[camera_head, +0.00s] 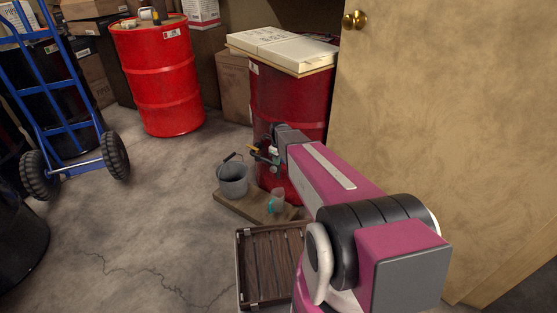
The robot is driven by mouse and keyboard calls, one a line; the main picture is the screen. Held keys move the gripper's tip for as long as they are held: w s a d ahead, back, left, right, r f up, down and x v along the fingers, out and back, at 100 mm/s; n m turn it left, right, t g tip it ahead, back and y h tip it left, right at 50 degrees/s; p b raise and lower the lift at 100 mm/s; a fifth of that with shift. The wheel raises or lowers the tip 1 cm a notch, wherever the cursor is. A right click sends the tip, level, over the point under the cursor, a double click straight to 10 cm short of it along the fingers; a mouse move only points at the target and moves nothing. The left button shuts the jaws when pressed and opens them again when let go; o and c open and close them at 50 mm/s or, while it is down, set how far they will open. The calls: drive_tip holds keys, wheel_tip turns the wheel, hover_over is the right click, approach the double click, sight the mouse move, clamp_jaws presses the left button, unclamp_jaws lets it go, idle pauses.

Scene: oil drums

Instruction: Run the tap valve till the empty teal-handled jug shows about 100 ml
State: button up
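A red drum (292,103) stands at the centre, with white boxes on a board on its top. A tap with small yellow and dark parts (256,149) shows low on the drum's left front. The teal-handled jug (276,202) is small and clear and stands on a wooden board (245,208) below and right of the tap. Its level marks and contents are too small to read. My arm reaches to the drum, and my gripper (268,152) is at or very near the tap. Its fingers are too small and partly hidden, so I cannot tell whether it touches the valve.
A grey bucket (233,181) stands on the board left of the jug. A slatted wooden crate (268,262) lies in front. A tan door (440,130) closes off the right. A blue hand truck (60,100) and another red drum (160,80) stand left. Floor between is clear.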

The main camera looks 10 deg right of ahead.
idle(0.3)
drive_tip(key=m, duration=0.4)
drive_tip(key=shift+a, duration=0.1)
drive_tip(key=shift+s+m, duration=0.1)
drive_tip(key=shift+m, duration=0.2)
drive_tip(key=shift+m, duration=0.3)
drive_tip(key=shift+o, duration=0.6)
drive_tip(key=shift+a+m, duration=0.1)
drive_tip(key=shift+m, duration=0.3)
drive_tip(key=shift+o, duration=0.3)
drive_tip(key=shift+m, duration=0.3)
drive_tip(key=shift+d+n, duration=0.3)
drive_tip(key=shift+n, duration=0.4)
drive_tip(key=shift+c, duration=0.9)
drive_tip(key=shift+w, duration=0.2)
